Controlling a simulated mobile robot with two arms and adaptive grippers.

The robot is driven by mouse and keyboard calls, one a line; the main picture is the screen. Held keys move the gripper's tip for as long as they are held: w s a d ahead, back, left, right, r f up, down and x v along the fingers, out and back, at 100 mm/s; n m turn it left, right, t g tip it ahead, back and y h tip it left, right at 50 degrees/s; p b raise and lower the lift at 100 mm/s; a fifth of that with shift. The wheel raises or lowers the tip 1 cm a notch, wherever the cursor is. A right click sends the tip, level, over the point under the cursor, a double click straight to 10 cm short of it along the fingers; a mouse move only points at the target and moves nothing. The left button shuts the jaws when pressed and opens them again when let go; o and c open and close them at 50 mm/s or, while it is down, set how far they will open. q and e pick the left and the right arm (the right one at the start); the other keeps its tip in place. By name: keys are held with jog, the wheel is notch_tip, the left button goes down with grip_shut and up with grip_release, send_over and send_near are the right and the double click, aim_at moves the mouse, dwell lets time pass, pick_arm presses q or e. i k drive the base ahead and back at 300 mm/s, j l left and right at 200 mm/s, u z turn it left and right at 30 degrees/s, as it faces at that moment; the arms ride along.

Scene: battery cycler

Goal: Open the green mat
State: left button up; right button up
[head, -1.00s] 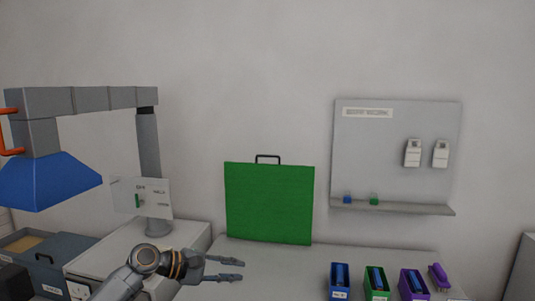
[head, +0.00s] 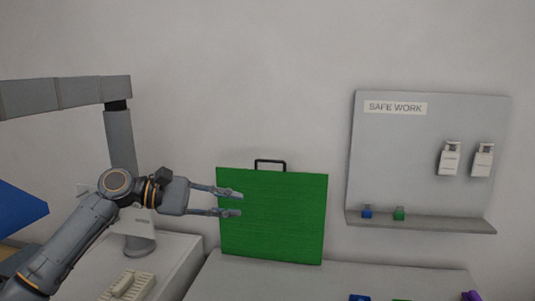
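The green mat (head: 285,215) is folded into an upright square panel. It stands on the table against the back wall, with a black handle (head: 270,164) on its top edge. My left gripper (head: 240,203) is open, its two fingers pointing right, one above the other. In the picture the fingertips overlap the mat's left part; I cannot tell whether they touch it. Nothing shows between the fingers. My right gripper is not in view.
A grey board marked SAFE WORK (head: 430,150) hangs on the wall at right, with a shelf (head: 450,226) below it. A blue lamp head (head: 18,212) on a grey arm is at left.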

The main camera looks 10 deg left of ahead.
aim_at(283, 216)
jog(key=i+j, duration=0.15)
jog(key=i, duration=0.2)
jog(key=i+j, duration=0.2)
jog(key=i, duration=0.2)
jog(key=i+j, duration=0.15)
jog(key=i, duration=0.2)
